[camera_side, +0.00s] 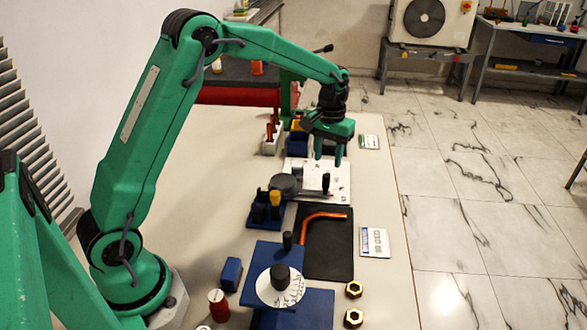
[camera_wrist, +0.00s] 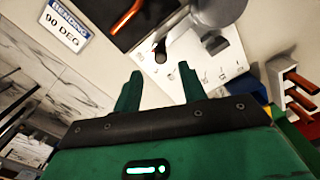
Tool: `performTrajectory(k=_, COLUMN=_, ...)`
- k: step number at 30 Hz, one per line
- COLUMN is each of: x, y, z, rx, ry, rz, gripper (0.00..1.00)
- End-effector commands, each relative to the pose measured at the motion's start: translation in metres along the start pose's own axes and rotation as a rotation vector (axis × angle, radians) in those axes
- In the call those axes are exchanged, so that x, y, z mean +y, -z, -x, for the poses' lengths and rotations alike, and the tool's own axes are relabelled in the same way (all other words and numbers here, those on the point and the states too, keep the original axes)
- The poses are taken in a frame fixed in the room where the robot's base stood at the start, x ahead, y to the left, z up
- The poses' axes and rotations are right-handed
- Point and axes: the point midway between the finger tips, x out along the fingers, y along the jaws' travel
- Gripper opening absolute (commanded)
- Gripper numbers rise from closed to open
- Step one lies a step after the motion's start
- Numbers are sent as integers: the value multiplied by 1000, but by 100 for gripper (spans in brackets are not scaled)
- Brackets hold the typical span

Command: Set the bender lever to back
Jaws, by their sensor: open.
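The bender is a white plate (camera_side: 337,169) with a grey round die (camera_side: 284,184) and a grey lever arm (camera_side: 311,193). The lever points right from the die and carries an upright black handle (camera_side: 326,182). My gripper (camera_side: 328,160) is open and empty, fingers down, above the plate and a little behind the handle. In the wrist view my gripper (camera_wrist: 158,82) shows two spread green fingers. The dark handle (camera_wrist: 160,47) lies just beyond the gap between them, apart from both. The white plate (camera_wrist: 222,65) and grey die (camera_wrist: 215,12) show there too.
A black mat (camera_side: 336,258) with a bent orange pipe (camera_side: 322,216) lies in front of the bender. A blue rack (camera_side: 262,216) stands to its left. A dial stand (camera_side: 280,287) is nearer. A sign (camera_wrist: 64,28) reads "BENDING 90 DEG". White table is free at left.

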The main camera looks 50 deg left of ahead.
Motion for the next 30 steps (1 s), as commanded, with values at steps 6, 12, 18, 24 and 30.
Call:
performTrajectory(k=6, x=0, y=-1, z=-20, rx=-3, ry=1, rz=0, gripper=42)
performTrajectory(k=12, x=0, y=-1, z=-45, rx=-3, ry=1, rz=0, gripper=42)
performTrajectory(k=18, x=0, y=-1, z=-65, rx=-2, ry=1, rz=0, gripper=42)
performTrajectory(k=24, x=0, y=-1, z=-73, rx=-1, ry=0, rz=0, gripper=42)
performTrajectory(k=30, x=0, y=-1, z=-73, rx=-1, ry=0, rz=0, gripper=42)
